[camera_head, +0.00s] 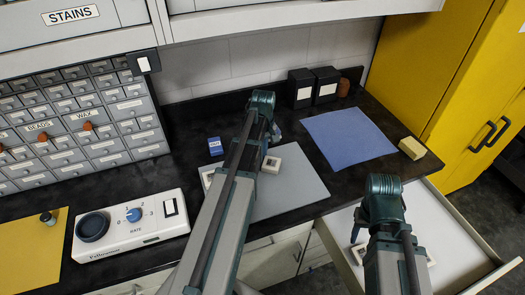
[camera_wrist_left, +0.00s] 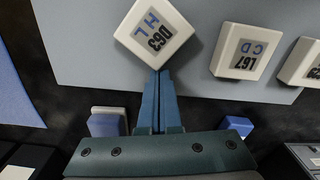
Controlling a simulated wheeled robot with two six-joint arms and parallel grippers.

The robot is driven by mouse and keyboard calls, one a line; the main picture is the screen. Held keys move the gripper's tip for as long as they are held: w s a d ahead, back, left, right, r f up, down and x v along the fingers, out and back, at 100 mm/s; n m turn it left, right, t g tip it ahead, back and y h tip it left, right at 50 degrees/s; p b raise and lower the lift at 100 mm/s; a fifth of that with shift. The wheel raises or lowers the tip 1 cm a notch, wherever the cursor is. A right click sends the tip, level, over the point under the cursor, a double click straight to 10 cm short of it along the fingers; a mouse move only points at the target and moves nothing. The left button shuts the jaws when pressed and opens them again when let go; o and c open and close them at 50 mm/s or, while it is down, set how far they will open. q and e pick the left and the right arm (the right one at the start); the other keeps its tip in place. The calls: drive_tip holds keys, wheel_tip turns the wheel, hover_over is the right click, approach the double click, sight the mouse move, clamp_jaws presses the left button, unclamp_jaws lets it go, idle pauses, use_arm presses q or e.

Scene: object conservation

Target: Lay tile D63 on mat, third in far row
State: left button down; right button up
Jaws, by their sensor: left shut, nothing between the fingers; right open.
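Tile D63 (camera_wrist_left: 153,33), cream with a grey label, lies on the grey mat (camera_wrist_left: 90,60), turned at an angle to the other tiles. I take it to be the tile (camera_head: 272,165) beside my left arm in the head view. My left gripper (camera_wrist_left: 158,80) is shut and empty, its fingertips close to a corner of D63; I cannot tell if they touch. My left arm hides part of the mat (camera_head: 300,190). My right gripper (camera_head: 358,228) is open over the drawer.
The open drawer (camera_head: 460,240) holds a tile (camera_head: 357,255), partly hidden by my right arm. A blue cloth (camera_head: 348,135), a yellow block (camera_head: 412,148) and black boxes (camera_head: 300,88) stand right and behind. A small blue box (camera_head: 215,146) stands behind the mat; a dial device (camera_head: 130,225) is left.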

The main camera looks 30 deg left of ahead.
use_arm(q)
drive_tip(key=shift+a, duration=0.1)
drive_tip(key=w+a, duration=0.2)
drive_tip(key=a, duration=0.1)
drive_tip(key=shift+w+a, duration=0.1)
wheel_tip(320, 180, up, 10)
drive_tip(key=p, duration=1)
drive_tip(key=s+d, duration=0.4)
drive_tip(key=d, duration=0.4)
drive_tip(key=s+d, duration=0.5)
drive_tip(key=d, duration=0.3)
drive_tip(key=shift+s+d+f+m, duration=0.15)
drive_tip(key=shift+s+f+m, duration=0.1)
drive_tip(key=shift+m, duration=0.05)
use_arm(e)
wheel_tip(320, 180, up, 10)
drive_tip(key=a, duration=0.1)
drive_tip(key=shift+f, duration=0.2)
use_arm(q)
drive_tip(key=shift+f+b, duration=0.1)
drive_tip(key=shift+b, duration=0.25)
use_arm(e)
drive_tip(key=shift+f, duration=0.15)
